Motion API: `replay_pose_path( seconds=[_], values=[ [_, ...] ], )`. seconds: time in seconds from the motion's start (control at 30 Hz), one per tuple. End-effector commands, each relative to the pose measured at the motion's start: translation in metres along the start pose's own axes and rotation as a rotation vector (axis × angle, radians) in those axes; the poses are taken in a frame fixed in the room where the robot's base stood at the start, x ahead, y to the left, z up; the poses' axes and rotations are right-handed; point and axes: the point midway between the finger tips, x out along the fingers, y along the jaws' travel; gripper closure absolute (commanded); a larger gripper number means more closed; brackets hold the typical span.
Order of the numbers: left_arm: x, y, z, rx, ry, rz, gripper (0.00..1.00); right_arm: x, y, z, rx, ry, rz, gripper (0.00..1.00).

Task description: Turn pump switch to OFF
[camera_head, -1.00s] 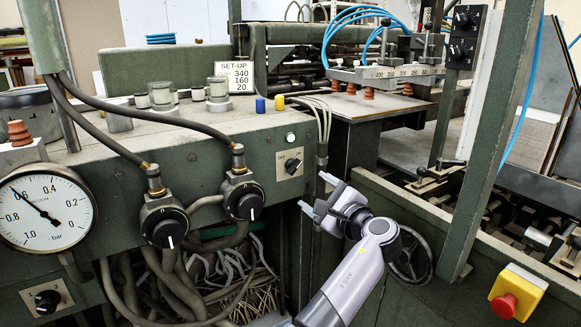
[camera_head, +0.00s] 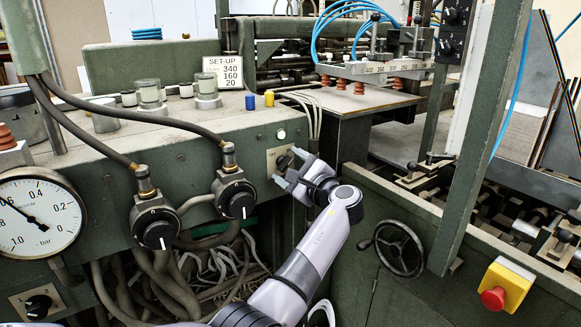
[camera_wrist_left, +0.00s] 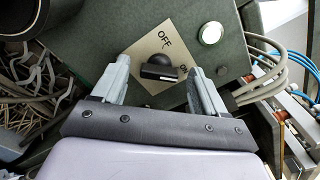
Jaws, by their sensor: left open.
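The pump switch is a black knob on a pale plate (camera_head: 273,160) on the green machine front. In the left wrist view, the knob (camera_wrist_left: 158,67) sits on its plate with the word OFF above it. Its handle lies roughly crosswise in the picture and does not point at OFF. My left gripper (camera_head: 288,167) is open at the switch, with one finger on each side of the knob in the wrist view. I cannot tell whether the fingers touch it. My right gripper is not in view.
A white button (camera_head: 281,135) sits above the switch. Two black valve knobs (camera_head: 237,199) with hoses are left of it, and cables (camera_head: 314,112) hang to its right. A handwheel (camera_head: 399,249) and a red emergency button (camera_head: 493,298) are at lower right.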

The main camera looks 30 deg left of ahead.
Motion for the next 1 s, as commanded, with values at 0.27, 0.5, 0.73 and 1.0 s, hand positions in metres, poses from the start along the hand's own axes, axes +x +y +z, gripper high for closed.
replay_pose_path(
  seconds=[0.27,0.5,0.73,1.0],
  values=[
    [0.0,0.0,0.0,0.0,0.0,0.001,0.84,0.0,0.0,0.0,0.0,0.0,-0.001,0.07],
    [0.0,0.001,-0.001,-0.012,-0.001,0.001,0.84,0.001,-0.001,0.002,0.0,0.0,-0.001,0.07],
    [0.0,0.003,-0.002,-0.096,-0.001,0.002,0.84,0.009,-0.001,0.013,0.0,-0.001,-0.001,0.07],
    [0.0,0.006,-0.004,-0.311,-0.002,0.0,0.84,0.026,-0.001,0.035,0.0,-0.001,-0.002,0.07]
  ],
)
